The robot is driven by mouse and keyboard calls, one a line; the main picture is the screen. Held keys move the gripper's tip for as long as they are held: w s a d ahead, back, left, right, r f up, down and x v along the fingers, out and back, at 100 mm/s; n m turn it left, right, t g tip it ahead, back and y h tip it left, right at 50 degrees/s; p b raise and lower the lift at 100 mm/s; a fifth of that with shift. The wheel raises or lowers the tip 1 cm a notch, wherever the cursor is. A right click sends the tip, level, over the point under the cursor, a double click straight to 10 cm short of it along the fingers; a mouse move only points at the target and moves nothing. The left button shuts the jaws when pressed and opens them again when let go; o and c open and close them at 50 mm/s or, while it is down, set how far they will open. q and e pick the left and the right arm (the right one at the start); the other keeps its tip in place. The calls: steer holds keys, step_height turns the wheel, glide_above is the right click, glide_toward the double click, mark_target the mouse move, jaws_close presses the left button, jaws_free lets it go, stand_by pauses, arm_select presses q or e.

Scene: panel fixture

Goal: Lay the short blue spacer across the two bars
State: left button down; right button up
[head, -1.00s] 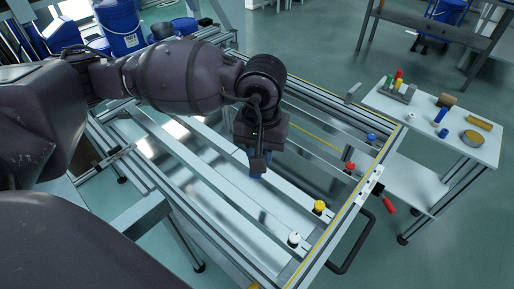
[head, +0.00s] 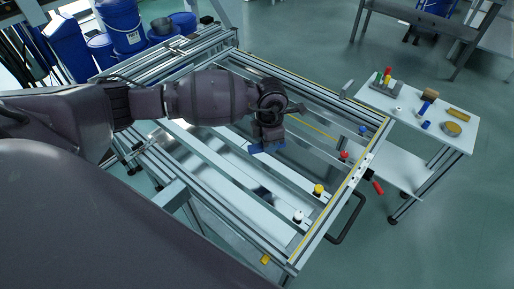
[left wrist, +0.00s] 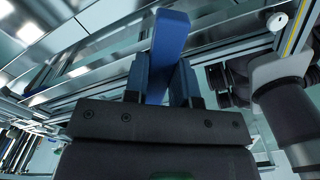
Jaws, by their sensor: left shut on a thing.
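The short blue spacer (head: 266,148) is in my left gripper (head: 267,139), over the middle of the panel frame. In the left wrist view the spacer (left wrist: 168,45) sticks out from between the two fingers of my left gripper (left wrist: 163,80), which is shut on it. Long pale bars run across the frame below, among them one ending near the white knob (head: 298,216) and one (head: 292,172) ending near the yellow knob (head: 318,189). The spacer appears above the bars; I cannot tell whether it touches one.
Red (head: 344,156) and blue (head: 362,130) knobs sit farther along the frame's right end. A black handle (head: 350,222) sticks out there. A white side table (head: 440,115) with several small parts stands at right. Blue buckets (head: 122,22) stand at the back left.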

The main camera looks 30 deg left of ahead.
mark_target(261, 144)
arm_select(q)
steer(key=n, duration=0.1)
steer(key=a+f+n+p, duration=0.1)
steer(key=n, duration=0.1)
steer(key=f+n, duration=0.1)
steer(key=n, duration=0.1)
steer(key=shift+s+a, duration=0.15)
steer(key=shift+s, duration=0.25)
steer(key=shift+s+a+f+n+p, duration=0.2)
steer(key=shift+f+n+p, duration=0.25)
steer(key=shift+n, duration=0.25)
steer(key=shift+f, duration=0.25)
arm_select(e)
steer(key=shift+s+d+r, duration=0.1)
steer(key=shift+s+r, duration=0.25)
steer(key=shift+r, duration=0.3)
steer(key=shift+w+r, duration=0.1)
steer(key=shift+r, duration=0.05)
arm_select(q)
step_height(261, 144, down, 7)
steer(key=b, duration=0.2)
steer(key=shift+b, duration=0.3)
arm_select(e)
steer(key=shift+w+a+f, duration=0.25)
steer(key=shift+w+f, duration=0.2)
steer(key=shift+f, duration=0.25)
steer(key=shift+s+d+f, duration=0.1)
steer(key=shift+s+f, duration=0.1)
steer(key=shift+s, duration=0.1)
